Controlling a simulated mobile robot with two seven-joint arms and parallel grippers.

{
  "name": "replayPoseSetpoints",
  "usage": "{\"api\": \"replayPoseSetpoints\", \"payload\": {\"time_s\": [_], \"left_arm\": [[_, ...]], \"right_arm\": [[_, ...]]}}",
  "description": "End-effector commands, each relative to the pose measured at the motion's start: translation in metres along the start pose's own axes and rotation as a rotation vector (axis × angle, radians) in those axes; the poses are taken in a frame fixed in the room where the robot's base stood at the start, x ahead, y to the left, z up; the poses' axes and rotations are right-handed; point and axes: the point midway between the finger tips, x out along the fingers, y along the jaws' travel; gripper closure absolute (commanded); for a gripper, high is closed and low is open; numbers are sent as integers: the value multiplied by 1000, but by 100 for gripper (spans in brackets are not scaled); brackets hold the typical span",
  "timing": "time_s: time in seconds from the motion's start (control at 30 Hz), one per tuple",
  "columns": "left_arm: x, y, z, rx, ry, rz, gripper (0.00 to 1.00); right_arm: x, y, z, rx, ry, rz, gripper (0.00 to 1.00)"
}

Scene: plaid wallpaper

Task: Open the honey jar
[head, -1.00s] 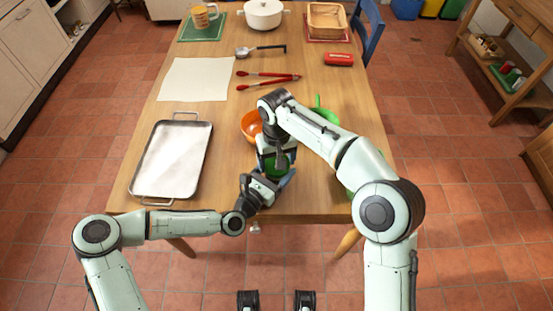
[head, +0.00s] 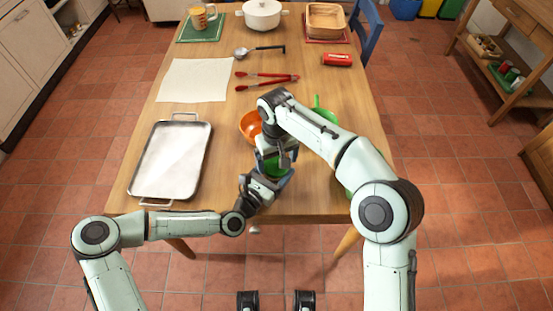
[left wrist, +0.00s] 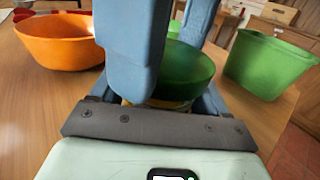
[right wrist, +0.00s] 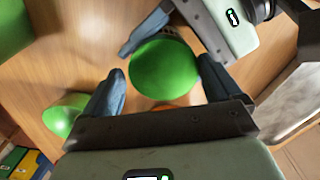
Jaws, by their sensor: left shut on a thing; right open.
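The honey jar's green lid (head: 273,166) is near the table's front edge. In the left wrist view the lid (left wrist: 185,76) hides most of the jar, and a yellowish strip of its body (left wrist: 158,104) shows below. My left gripper (head: 275,183) is shut on the jar from the front, below the lid. My right gripper (head: 275,152) is above the jar, pointing down and open. In the right wrist view its fingers (right wrist: 162,86) are apart on either side of the lid (right wrist: 165,68), with gaps visible.
An orange bowl (head: 250,125) stands just behind the jar. A green container (left wrist: 268,62) stands to its right. A metal tray (head: 172,160) lies at left. Red tongs (head: 267,77), a ladle (head: 262,51) and a white sheet (head: 195,80) lie farther back.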

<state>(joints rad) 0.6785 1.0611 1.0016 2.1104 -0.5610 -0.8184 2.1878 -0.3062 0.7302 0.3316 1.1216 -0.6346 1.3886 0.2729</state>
Motion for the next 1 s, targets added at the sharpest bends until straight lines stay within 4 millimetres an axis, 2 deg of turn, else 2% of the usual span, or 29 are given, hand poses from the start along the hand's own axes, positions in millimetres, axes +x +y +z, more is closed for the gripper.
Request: {"api": "replayPoseSetpoints", "payload": {"time_s": [0.03,0.2,0.47,0.8,1.0], "left_arm": [[0,-1,-2,-3,6,-2,100],[0,0,-3,-3,7,-1,100],[0,0,-2,-3,6,0,100],[0,0,-2,-3,6,1,100],[0,0,-2,-2,6,1,100]], "right_arm": [[-12,-7,0,-8,7,-13,0],[-34,-6,0,-6,8,-12,0],[-44,-4,0,45,2,-8,0],[-67,-4,0,601,-4,-3,0],[-75,-3,0,778,2,-9,0]]}}
